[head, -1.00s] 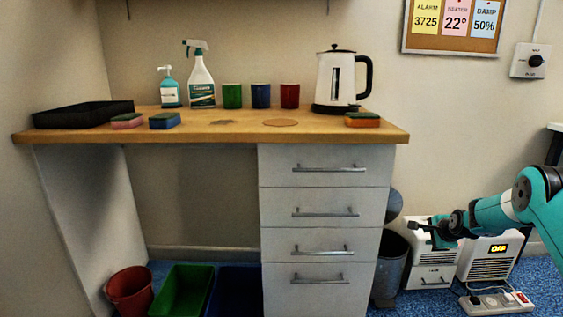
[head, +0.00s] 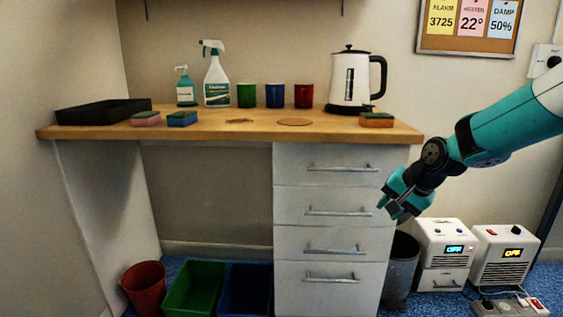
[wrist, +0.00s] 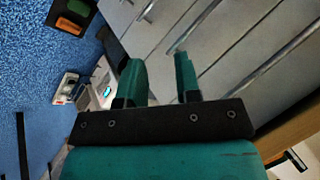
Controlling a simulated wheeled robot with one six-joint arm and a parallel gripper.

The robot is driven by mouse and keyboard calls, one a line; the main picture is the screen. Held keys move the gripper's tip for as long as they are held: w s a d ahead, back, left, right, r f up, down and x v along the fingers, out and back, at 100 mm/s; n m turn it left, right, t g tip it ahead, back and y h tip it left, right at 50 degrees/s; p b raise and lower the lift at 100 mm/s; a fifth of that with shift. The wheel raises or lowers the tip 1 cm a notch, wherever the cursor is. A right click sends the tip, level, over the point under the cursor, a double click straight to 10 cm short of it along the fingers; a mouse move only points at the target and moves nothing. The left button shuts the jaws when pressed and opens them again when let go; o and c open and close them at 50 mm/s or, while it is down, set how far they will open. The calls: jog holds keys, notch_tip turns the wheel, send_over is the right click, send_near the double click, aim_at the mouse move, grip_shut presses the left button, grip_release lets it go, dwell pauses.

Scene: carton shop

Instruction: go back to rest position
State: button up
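My gripper (head: 397,207) is in front of the right side of the drawer unit, beside the drawer handles, with my teal arm reaching in from the right. In the wrist view my gripper (wrist: 160,82) shows two teal fingers apart with nothing between them. Past the fingers are grey drawer fronts (wrist: 215,60) with metal handles. In the head view all the drawers (head: 325,203) look shut.
The wooden counter (head: 220,130) holds a black tray (head: 103,111), sponges, two bottles, three cups and a kettle (head: 352,82). Bins (head: 195,287) stand on the floor below. A grey bin (head: 400,268), two white appliances (head: 445,257) and a power strip (head: 510,304) stand at right.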

jog(key=s+a+r+n+g, duration=0.1)
jog(key=s+a+r+n, duration=0.15)
jog(key=s, duration=0.35)
jog(key=s+a+r+n+g+y, duration=0.1)
jog(key=s+a+r+n, duration=0.1)
jog(key=s+a, duration=0.3)
jog(key=s+a+r+n+g, duration=0.1)
jog(key=s+a+r+n, duration=0.15)
jog(key=s, duration=0.45)
jog(key=s+n+g, duration=0.2)
jog(key=s+n, duration=0.5)
jog(key=s, duration=1.2)
notch_tip(320, 180, up, 27)
jog(key=w+p, duration=0.1)
jog(key=p, duration=2.6)
jog(key=shift+a+p, duration=0.3)
jog(key=shift+a, duration=0.05)
jog(key=shift+f, duration=0.15)
